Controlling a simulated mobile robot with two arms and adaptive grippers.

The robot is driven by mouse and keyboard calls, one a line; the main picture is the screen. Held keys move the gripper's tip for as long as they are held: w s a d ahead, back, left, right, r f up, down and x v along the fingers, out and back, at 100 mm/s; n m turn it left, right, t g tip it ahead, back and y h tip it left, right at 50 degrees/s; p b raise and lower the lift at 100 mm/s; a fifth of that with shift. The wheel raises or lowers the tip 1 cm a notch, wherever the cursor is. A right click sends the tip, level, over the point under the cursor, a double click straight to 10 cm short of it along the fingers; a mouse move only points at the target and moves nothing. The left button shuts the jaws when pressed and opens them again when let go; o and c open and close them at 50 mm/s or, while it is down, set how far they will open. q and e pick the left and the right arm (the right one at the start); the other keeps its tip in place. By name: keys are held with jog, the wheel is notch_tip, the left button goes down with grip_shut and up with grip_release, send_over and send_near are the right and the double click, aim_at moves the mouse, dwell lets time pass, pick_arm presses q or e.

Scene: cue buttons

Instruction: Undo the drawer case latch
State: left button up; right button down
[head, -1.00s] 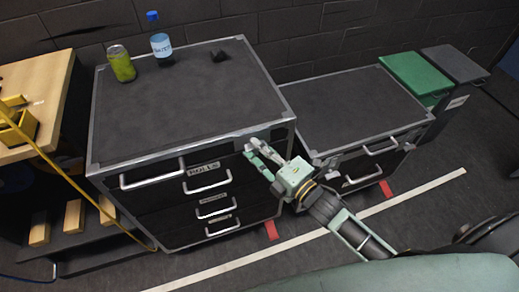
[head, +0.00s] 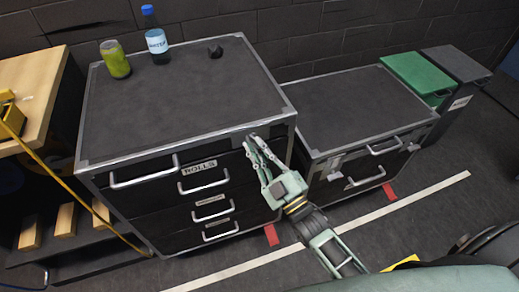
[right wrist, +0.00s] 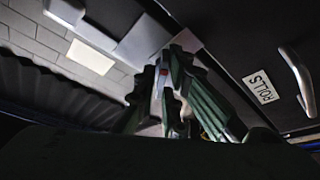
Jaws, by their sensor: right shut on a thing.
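The drawer case (head: 180,105) is a dark cabinet with grey metal edges and several drawers with silver handles. Its latch (head: 252,137) is a pale metal piece at the upper right of the front, mostly hidden by my fingers. My right gripper (head: 256,148), pale green, is at this latch with its fingers close together, shut on it. In the right wrist view my fingers (right wrist: 172,88) stand against pale grey metal of the latch (right wrist: 186,42), with a small red mark between them. My left gripper is not in view.
A lower dark case (head: 350,105) stands right of the drawer case, with green (head: 416,72) and grey bins beyond. A can (head: 115,60), a blue-capped bottle (head: 156,38) and a small dark object (head: 215,51) stand on top. A wooden bench (head: 28,85) is at left.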

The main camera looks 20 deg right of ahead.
jog(key=shift+a+m+t+h+b, duration=0.1)
jog(key=shift+m+t+h, duration=0.2)
jog(key=shift+m+h, duration=1)
jog(key=shift+a+m+t+h+b, duration=0.15)
jog(key=shift+m+t+h, duration=0.25)
jog(key=shift+m, duration=1.7)
jog(key=shift+a+m+t+h+b, duration=0.1)
jog(key=shift+m+t+h, duration=0.1)
jog(key=shift+m+h, duration=1.1)
jog(key=shift+r+m+y, duration=0.15)
jog(key=shift+m+y, duration=0.25)
jog(key=shift+m, duration=0.2)
jog(key=shift+r, duration=0.15)
jog(key=c, duration=1.9)
grip_release()
jog(key=shift+w, duration=0.1)
jog(key=shift+c, duration=0.2)
jog(key=shift+f, duration=0.3)
jog(key=v, duration=1.2)
jog(key=shift+r, duration=0.1)
